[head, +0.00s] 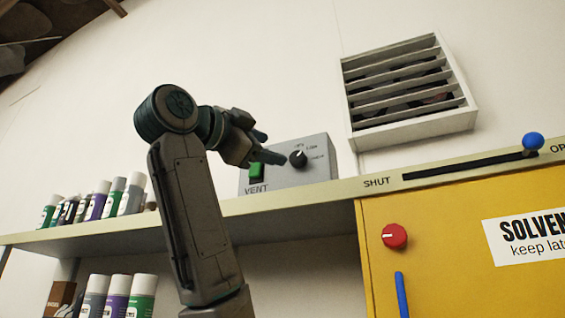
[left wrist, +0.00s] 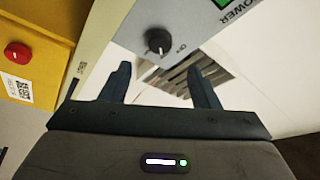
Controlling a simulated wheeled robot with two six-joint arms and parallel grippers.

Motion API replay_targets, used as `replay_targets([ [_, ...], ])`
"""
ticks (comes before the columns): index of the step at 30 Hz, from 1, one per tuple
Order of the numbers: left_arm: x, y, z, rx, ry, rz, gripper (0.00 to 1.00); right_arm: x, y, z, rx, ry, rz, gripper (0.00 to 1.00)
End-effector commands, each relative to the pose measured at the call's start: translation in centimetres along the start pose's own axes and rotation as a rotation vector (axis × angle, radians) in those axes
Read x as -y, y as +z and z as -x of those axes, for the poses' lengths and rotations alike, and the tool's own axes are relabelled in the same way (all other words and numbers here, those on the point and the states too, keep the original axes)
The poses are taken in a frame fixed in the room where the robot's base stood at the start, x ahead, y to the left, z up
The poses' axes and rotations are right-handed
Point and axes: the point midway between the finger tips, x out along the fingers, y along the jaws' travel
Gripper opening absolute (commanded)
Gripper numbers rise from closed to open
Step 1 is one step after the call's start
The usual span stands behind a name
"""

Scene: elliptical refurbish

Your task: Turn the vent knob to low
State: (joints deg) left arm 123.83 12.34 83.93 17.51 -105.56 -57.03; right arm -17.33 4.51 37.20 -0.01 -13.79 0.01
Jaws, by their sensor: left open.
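The black vent knob (head: 298,158) is on the front of a grey control box (head: 308,178) marked VENT, on the shelf. Small labels surround the knob, and its exact setting is too small to read. In the left wrist view the knob (left wrist: 158,41) lies beyond the fingertips, roughly centred between them. My left gripper (head: 273,147) is open and empty, just left of the knob in the head view, and appears apart from it. Its two fingers also show in the left wrist view (left wrist: 162,75). My right gripper is in neither view.
A green switch (head: 257,170) is left of the knob, near the gripper. A slatted vent (head: 408,92) is on the wall. A yellow cabinet (head: 440,280) with a red knob (head: 394,236) stands right. Several bottles (head: 98,207) line the shelf (head: 200,222) at left.

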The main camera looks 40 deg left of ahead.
Motion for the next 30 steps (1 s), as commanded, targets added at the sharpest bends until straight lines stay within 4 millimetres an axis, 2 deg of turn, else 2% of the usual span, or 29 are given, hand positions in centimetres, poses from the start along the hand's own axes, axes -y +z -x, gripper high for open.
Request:
replay_targets([
  [3,-0.1,0.1,1.8,0.0,-0.002,0.0,0.56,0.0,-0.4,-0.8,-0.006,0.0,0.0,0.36],
  [8,0.0,0.0,2.8,0.001,0.0,0.0,0.56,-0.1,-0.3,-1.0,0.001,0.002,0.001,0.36],
  [30,0.0,0.0,2.9,0.001,0.001,0.0,0.56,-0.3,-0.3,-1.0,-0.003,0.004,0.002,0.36],
])
